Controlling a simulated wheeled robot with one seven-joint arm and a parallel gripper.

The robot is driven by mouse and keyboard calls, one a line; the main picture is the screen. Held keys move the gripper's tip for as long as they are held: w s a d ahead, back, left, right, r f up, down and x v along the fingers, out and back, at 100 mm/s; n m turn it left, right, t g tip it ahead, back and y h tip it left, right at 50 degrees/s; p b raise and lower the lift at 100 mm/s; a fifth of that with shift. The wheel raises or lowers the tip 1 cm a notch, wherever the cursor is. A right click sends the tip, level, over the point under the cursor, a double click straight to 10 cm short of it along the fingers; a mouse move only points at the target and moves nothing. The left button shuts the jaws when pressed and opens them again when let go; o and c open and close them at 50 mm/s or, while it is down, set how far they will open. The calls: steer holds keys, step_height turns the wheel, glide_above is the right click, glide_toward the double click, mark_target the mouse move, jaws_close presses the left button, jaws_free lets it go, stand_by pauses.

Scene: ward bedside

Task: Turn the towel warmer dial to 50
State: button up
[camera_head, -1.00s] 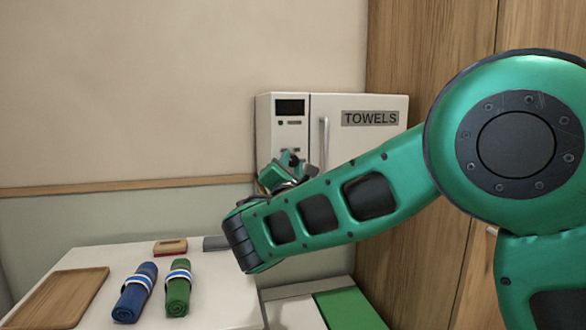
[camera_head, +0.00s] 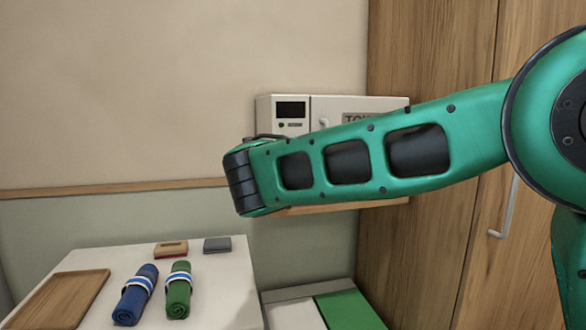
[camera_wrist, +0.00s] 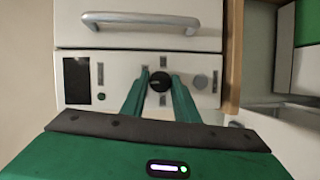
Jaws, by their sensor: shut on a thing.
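The towel warmer (camera_head: 265,115) is a white box on a wooden shelf against the wall, mostly covered by my arm in the head view. Its dark display (camera_head: 291,109) shows no readable number; it also shows in the wrist view (camera_wrist: 76,80). The black dial (camera_wrist: 160,81) is on the white control panel in the wrist view, with small marks around it too small to read. My gripper (camera_wrist: 159,84) is shut on the dial, one green finger on each side. In the head view my arm hides the dial and gripper.
A white table (camera_head: 215,300) at lower left holds a wooden tray (camera_head: 65,300), a blue rolled towel (camera_head: 136,295) and a green one (camera_head: 178,292). A wooden cabinet stands at right.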

steer(key=shift+w+d+f+m+g+y, duration=0.2)
steer(key=shift+m+g+y, duration=0.45)
steer(key=shift+m+y, duration=1.3)
steer(key=shift+s+d+m+g+y, duration=0.2)
steer(key=shift+m+g+y, duration=0.5)
steer(key=shift+m, duration=2.35)
steer(key=shift+w+d+f+m+g+y, duration=0.25)
steer(key=shift+m+g+y, duration=0.4)
steer(key=shift+m+y, duration=1.3)
steer(key=shift+s+r+m+h, duration=0.1)
steer(key=shift+r+m+h, duration=0.05)
steer(key=shift+m+h, duration=0.45)
steer(key=o, duration=1.1)
steer(key=shift+c, duration=0.2)
steer(key=shift+r, duration=0.15)
steer(key=shift+r, duration=0.1)
